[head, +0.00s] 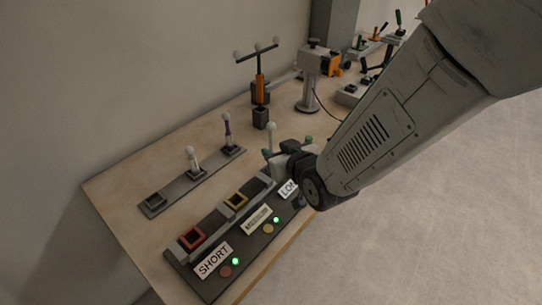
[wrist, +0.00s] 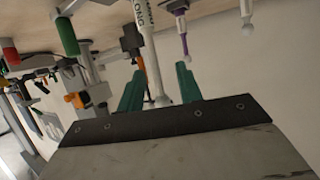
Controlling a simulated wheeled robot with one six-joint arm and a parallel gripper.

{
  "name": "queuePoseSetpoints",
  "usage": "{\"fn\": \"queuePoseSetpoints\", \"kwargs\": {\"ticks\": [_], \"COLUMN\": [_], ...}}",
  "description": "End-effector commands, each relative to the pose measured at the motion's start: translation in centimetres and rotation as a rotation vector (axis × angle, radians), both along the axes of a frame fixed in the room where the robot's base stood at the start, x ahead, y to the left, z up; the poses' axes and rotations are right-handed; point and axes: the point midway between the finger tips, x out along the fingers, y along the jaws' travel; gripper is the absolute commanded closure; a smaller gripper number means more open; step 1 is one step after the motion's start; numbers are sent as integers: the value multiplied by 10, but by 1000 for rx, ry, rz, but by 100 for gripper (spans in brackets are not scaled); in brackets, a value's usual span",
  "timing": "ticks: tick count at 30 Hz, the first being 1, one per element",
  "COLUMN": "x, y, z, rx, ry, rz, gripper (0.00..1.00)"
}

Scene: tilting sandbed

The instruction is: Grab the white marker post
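A white marker post (head: 271,136) with a ball top stands near the LONG sign, at my gripper (head: 287,146). In the wrist view this post (wrist: 151,58) runs between the two green fingers of my gripper (wrist: 159,90), its ball end close to the palm. The fingers are apart, with gaps visible on both sides of the post. A second, shorter white post (head: 193,160) stands in the middle slot of a grey rack, and shows at the upper right of the wrist view (wrist: 247,14). The foot of the nearer post is hidden in the head view.
A purple post (head: 227,130) stands in the rack (head: 175,193), whose near slot is empty. The dark socket panel has red (head: 192,238) and yellow (head: 235,201) sockets, both empty. An orange T-handled tool (head: 260,89) and a grey clamp stand (head: 310,80) are farther back.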

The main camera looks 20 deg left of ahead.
Motion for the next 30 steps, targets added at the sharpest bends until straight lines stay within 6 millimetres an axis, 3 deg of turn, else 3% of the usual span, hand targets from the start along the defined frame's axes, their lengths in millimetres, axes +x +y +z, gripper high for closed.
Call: {"fn": "queuePoseSetpoints", "kwargs": {"ticks": [9,19,20,23,24,30], "x": [35,41,41,41,41,41], "y": [23,29,29,29,29,29], "z": [-16,-19,-19,-19,-19,-19], "rx": [-1,0,0,0,0,0], "ry": [2,1,1,1,1,1], "rz": [-1,-1,-1,-1,-1,-1], "gripper": [65,65,67,95,100,100]}}
